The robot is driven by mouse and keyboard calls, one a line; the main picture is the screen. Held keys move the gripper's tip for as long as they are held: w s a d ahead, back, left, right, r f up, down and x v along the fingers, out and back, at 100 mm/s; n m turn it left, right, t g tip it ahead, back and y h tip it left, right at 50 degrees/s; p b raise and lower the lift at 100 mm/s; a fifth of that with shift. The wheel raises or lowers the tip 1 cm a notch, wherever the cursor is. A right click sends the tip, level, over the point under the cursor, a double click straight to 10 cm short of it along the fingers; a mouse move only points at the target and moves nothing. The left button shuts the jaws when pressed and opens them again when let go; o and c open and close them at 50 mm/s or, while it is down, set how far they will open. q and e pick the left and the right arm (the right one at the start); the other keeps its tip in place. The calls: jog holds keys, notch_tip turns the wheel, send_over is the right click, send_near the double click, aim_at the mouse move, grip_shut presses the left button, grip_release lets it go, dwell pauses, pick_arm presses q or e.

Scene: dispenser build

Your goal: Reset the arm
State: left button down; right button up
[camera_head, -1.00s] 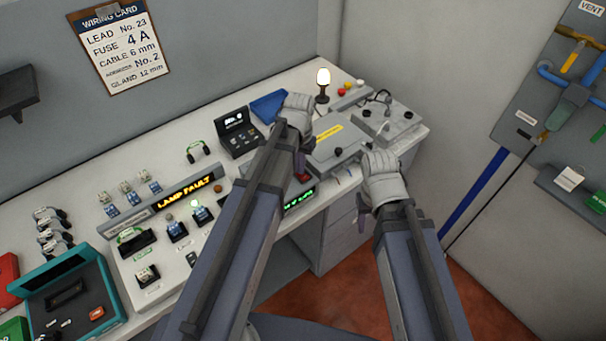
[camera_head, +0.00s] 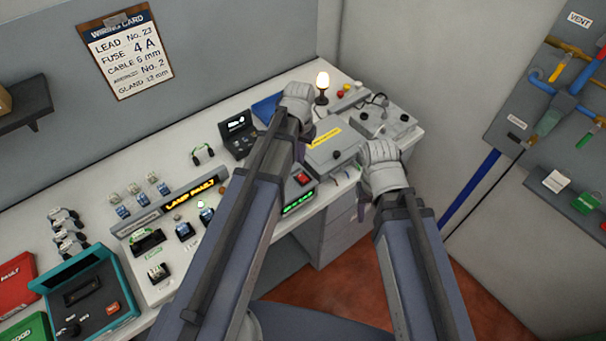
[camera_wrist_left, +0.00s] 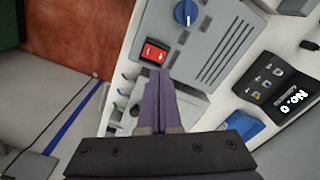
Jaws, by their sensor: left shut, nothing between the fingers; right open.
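My left gripper (camera_head: 300,150) is mostly hidden behind its own wrist in the head view. In the left wrist view its purple fingers (camera_wrist_left: 160,85) are together with nothing between them. The fingertips appear just beside the red rocker switch (camera_wrist_left: 154,52) on the grey power unit; I cannot tell if they touch it. The switch (camera_head: 303,178) also shows in the head view, above a lit green display (camera_head: 298,203). My right gripper (camera_head: 362,205) is open near the bench's front edge, its fingers largely hidden by the wrist.
A lit lamp (camera_head: 322,85) stands at the back of the bench. A grey box with a yellow label (camera_head: 325,138) lies between the arms. The amber display (camera_head: 190,195) reads LAMP FAULT. A teal case (camera_head: 100,290) stands at left. Tools hang on the right wall panel (camera_head: 530,90).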

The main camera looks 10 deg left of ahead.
pick_arm(q)
jog(key=shift+f, duration=0.1)
jog(key=s+d+f+m+b, duration=0.1)
jog(key=s+d+f+b, duration=0.2)
jog(key=s+d, duration=0.2)
jog(key=s+d+f+m+y+b, duration=0.1)
jog(key=s+d+f+b, duration=0.3)
jog(key=s, duration=0.5)
jog(key=shift+s+d, duration=0.15)
jog(key=shift+d, duration=0.6)
jog(key=shift+f, duration=0.1)
